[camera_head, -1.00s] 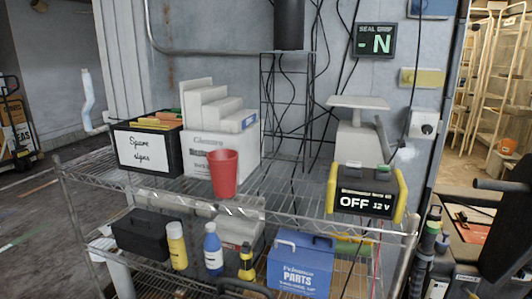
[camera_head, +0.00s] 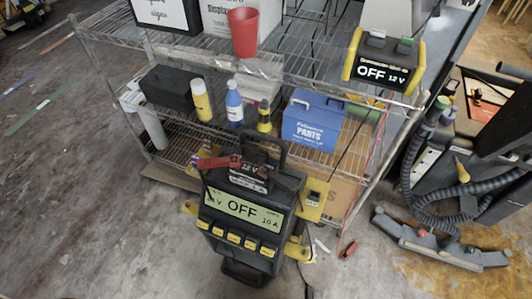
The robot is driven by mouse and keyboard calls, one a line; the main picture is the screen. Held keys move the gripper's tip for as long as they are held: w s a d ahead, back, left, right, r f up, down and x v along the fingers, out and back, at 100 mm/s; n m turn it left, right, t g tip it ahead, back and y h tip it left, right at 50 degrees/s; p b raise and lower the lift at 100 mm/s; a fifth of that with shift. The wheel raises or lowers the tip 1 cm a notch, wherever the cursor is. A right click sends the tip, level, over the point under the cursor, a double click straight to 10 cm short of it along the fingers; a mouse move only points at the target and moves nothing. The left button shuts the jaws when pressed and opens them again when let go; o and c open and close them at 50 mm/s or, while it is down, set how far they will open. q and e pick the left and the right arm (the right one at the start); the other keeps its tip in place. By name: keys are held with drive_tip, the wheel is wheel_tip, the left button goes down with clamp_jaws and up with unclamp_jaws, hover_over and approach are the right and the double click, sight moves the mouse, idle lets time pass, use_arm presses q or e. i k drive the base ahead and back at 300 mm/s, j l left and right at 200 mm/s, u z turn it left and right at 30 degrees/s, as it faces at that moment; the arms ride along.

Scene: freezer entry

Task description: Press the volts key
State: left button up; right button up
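A dark charger-like unit (camera_head: 228,240) stands low in front of the shelf, with yellow side parts. Its pale green display (camera_head: 241,210) reads OFF in the middle, with a V reading at left and 10 A at right. A row of several small yellow keys (camera_head: 233,239) runs under the display. Their labels are too small to read, so I cannot tell which is the volts key. A red clamp (camera_head: 217,162) and a black clamp lie on its top by a 12 V label. Neither of my grippers is in view.
A wire shelf (camera_head: 300,72) behind holds a yellow-black box (camera_head: 383,64) reading OFF 12 V, a red cup (camera_head: 243,32), a blue parts box (camera_head: 313,120) and bottles. A floor-cleaning machine (camera_head: 440,245) with hoses stands at right.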

sight(201, 224)
drive_tip(key=k+u, duration=0.15)
drive_tip(key=u, duration=0.3)
drive_tip(key=k+l+u, duration=0.1)
drive_tip(key=u, duration=0.35)
